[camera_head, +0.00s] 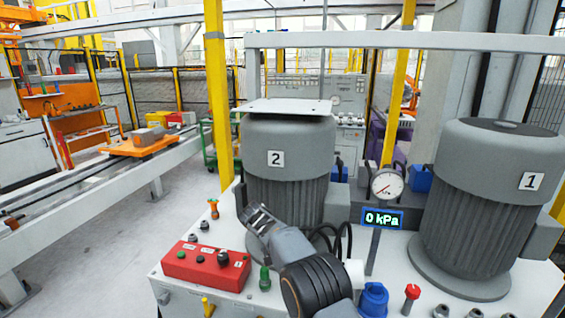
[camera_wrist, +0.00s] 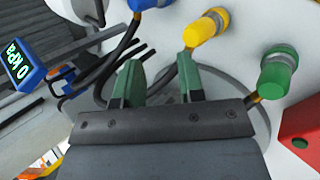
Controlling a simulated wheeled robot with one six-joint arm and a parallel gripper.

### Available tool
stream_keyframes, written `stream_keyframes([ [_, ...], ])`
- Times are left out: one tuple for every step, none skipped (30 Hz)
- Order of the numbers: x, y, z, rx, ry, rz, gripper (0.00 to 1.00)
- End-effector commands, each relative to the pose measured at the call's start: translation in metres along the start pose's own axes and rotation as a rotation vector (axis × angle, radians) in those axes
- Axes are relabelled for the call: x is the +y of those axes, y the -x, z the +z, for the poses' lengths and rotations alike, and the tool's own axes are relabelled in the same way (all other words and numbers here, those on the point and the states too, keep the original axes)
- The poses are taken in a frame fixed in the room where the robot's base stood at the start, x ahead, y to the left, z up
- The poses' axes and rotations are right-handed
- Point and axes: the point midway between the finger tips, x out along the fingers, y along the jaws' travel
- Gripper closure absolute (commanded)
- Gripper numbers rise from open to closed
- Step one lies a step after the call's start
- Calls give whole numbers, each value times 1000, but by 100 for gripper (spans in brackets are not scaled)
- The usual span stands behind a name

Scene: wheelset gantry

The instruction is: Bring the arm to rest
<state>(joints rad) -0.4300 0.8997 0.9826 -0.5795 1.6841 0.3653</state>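My gripper (camera_head: 258,217) is in front of the grey motor marked 2 (camera_head: 285,185), above the white bench top (camera_head: 395,250). My arm comes up from the bottom middle of the head view and reaches toward the upper left. In the wrist view my gripper (camera_wrist: 160,68) shows two green fingers standing apart with nothing held between them. A yellow-capped valve (camera_wrist: 200,32) and a green-capped valve (camera_wrist: 278,70) lie beyond the fingers. Black cables pass near the left finger. I cannot tell whether any finger touches them.
A red control box (camera_head: 207,266) sits left of my arm. A gauge (camera_head: 387,183) and a 0 kPa display (camera_head: 382,219) stand to the right. The motor marked 1 (camera_head: 490,200) is farther right. A blue cap (camera_head: 373,299) and red knob (camera_head: 412,291) are near my arm.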

Motion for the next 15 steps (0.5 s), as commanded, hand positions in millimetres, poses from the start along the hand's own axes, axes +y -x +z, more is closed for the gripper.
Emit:
stream_keyframes([
  [1, -4, 8, 13, 46, -46, 64],
  [1, -6, 13, 23, 73, -78, 64],
  [2, -10, 21, 36, 105, -120, 64],
  [3, -13, 27, 45, 124, -152, 64],
  [5, -15, 35, 57, 140, -186, 64],
  [9, -17, 46, 73, 157, -228, 64],
  [12, -19, 54, 84, 166, -260, 64],
  [15, -21, 63, 98, 172, -291, 64],
  [20, -23, 76, 116, 177, -332, 64],
  [23, -25, 86, 131, 178, -360, 64],
  [26, -27, 96, 145, 176, -389, 64],
  [31, -29, 110, 163, 172, -424, 64],
  [34, -31, 120, 178, 165, -449, 64],
  [38, -33, 131, 193, 157, -472, 64],
  [42, -36, 145, 212, 144, -502, 64],
])
